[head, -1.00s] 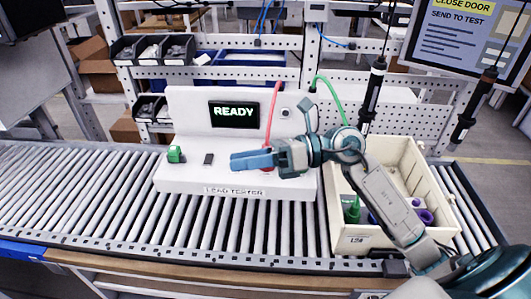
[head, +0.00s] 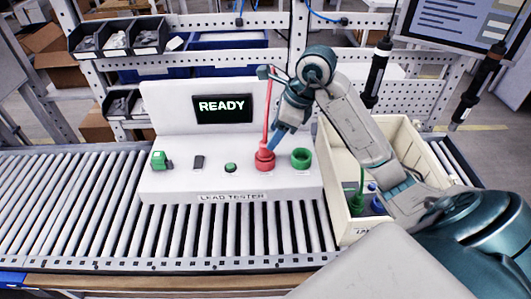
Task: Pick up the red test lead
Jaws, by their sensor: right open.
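The red test lead (head: 265,150) stands upright at the red socket on the white lead tester (head: 160,185). Its thin red cable rises from the plug past the tester's back panel. My right gripper (head: 275,142) is open and points down, just right of the red plug and close to it. Its fingers overlap in this view, and I cannot tell whether they touch the plug. The tester's screen (head: 222,109) reads READY. My left gripper is not in view.
A green socket (head: 301,159) sits right of the red one. A green button (head: 230,168), a black switch (head: 198,162) and a green part (head: 161,160) are to the left. A cream bin (head: 336,190) holds green and blue items. Rollers lie clear in front.

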